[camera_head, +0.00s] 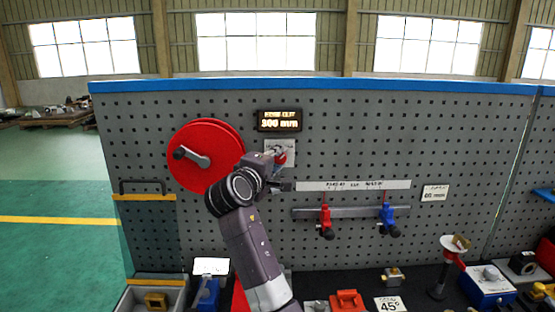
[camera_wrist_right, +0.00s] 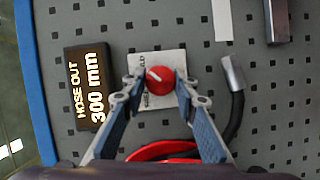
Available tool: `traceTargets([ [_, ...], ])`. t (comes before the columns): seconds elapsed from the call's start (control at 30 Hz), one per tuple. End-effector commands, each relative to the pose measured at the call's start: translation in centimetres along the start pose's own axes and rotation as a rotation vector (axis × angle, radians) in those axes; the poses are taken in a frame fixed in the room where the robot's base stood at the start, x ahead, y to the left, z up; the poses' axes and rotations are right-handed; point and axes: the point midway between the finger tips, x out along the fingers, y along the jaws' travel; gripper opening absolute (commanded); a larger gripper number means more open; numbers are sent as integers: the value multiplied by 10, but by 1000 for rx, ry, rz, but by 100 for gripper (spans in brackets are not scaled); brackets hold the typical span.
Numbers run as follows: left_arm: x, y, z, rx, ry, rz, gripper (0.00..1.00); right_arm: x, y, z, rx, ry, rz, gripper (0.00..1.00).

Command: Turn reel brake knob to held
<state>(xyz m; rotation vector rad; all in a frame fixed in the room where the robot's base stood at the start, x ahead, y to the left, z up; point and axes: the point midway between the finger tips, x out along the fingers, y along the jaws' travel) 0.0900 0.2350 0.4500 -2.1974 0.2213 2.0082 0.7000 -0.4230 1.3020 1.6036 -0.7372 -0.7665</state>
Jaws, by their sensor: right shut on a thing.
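The reel brake knob (camera_wrist_right: 160,80) is small, round and red with a white pointer line. It sits on a pale label plate (camera_wrist_right: 146,65) on the pegboard; the plate's lettering is partly covered. My right gripper (camera_wrist_right: 158,84) is shut on the knob, one finger at each side. In the head view the knob (camera_head: 281,158) shows just beyond the fingertips of my right gripper (camera_head: 277,158). The red hose reel (camera_head: 195,175) with its crank handle is left of it, partly behind my right arm. My left gripper is in neither view.
A display (camera_head: 279,120) above the knob reads "HOSE OUT 300 mm". A black hose with a metal end (camera_wrist_right: 235,90) hangs close beside the right finger. A white ruler strip (camera_head: 353,185), a red clamp (camera_head: 326,222) and a blue clamp (camera_head: 388,220) are to the right.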

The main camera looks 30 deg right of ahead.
Motion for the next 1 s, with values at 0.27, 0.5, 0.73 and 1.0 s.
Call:
traceTargets([
  [0.27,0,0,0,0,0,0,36,0,-5,1,12,-4,-17,3],
  [0.5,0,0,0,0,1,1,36,0,-6,1,11,-5,-17,29],
  [0.73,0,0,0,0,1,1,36,0,-3,1,11,-3,-12,44],
  [1.0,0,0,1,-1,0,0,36,-5,-2,0,12,-1,-9,44],
])
